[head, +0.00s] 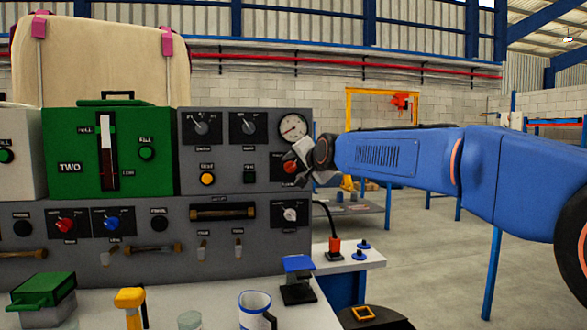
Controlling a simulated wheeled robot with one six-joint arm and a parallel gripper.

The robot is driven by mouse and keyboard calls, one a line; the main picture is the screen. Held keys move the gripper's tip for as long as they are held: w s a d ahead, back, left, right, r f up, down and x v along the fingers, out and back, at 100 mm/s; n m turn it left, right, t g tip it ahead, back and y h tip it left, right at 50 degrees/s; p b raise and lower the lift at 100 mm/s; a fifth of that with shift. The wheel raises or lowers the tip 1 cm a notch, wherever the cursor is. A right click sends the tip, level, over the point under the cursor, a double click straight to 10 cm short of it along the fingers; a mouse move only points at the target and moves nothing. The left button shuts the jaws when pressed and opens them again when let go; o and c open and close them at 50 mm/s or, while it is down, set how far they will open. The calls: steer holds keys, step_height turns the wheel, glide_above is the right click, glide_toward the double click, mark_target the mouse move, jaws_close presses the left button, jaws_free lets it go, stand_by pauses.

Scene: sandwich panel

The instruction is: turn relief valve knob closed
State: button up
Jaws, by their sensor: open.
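A red knob (290,167) sits on the grey panel (222,158), on a dark plate below a round gauge (293,126). Its label is too small to read, so I cannot confirm that it is the relief valve knob. My gripper (298,165) is open at the right edge of the panel, close to this knob. Its fingers partly cover the knob's right side. I cannot tell whether they touch it or stand around it.
Other knobs are a white one (290,214) below, a red one (65,225) and a blue one (112,223). A green box (75,185) stands left. A blue-topped stand (298,280) and a mug (255,308) occupy the bench. Open floor lies right.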

steer(key=shift+x, duration=0.8)
steer(key=c, duration=1)
